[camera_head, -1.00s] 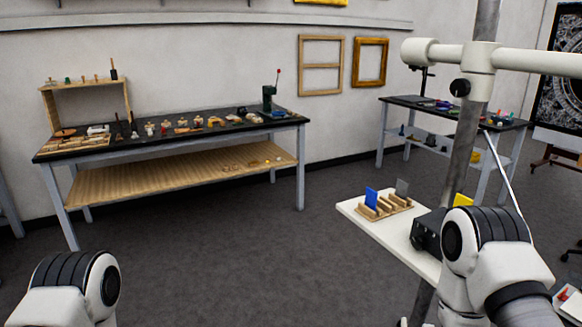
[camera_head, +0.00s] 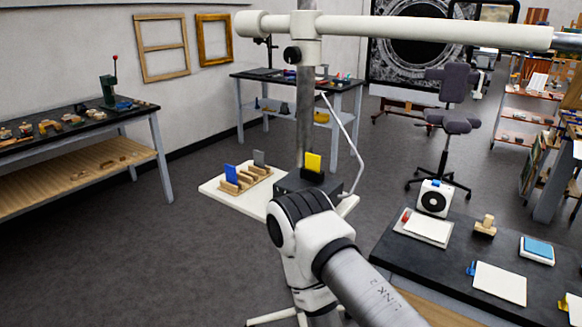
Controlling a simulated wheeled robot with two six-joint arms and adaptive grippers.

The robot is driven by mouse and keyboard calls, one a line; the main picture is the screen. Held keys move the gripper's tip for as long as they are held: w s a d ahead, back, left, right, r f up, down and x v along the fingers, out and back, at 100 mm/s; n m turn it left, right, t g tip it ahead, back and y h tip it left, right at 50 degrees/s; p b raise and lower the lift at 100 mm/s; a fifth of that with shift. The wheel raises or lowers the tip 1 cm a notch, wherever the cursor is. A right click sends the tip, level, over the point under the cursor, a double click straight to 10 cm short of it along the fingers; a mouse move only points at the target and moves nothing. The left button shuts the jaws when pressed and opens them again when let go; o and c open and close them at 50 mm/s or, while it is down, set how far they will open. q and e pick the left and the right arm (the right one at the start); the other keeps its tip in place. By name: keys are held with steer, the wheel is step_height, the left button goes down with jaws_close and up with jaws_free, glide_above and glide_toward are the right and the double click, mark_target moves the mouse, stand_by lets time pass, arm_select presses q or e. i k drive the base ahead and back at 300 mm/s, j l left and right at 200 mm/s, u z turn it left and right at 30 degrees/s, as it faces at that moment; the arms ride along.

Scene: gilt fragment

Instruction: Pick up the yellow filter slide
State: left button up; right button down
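The yellow filter slide (camera_head: 313,162) stands upright in a dark holder on top of a black box (camera_head: 292,185), on a small white table (camera_head: 213,188). My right arm's links are in front of the box and hide part of it and of the table. Neither of my grippers shows in the head view, so I cannot see their fingers. A blue slide (camera_head: 231,174) and a grey slide (camera_head: 259,158) stand in a slotted wooden rack (camera_head: 245,180) left of the box.
A dark table (camera_head: 400,256) with pads and stamps is at the right. A wheeled chair (camera_head: 447,130) stands behind it. Floor is open at the left.

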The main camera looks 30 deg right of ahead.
mark_target(312, 162)
steer(key=l+z, duration=0.1)
steer(key=z, duration=1.3)
steer(key=i+j, duration=0.05)
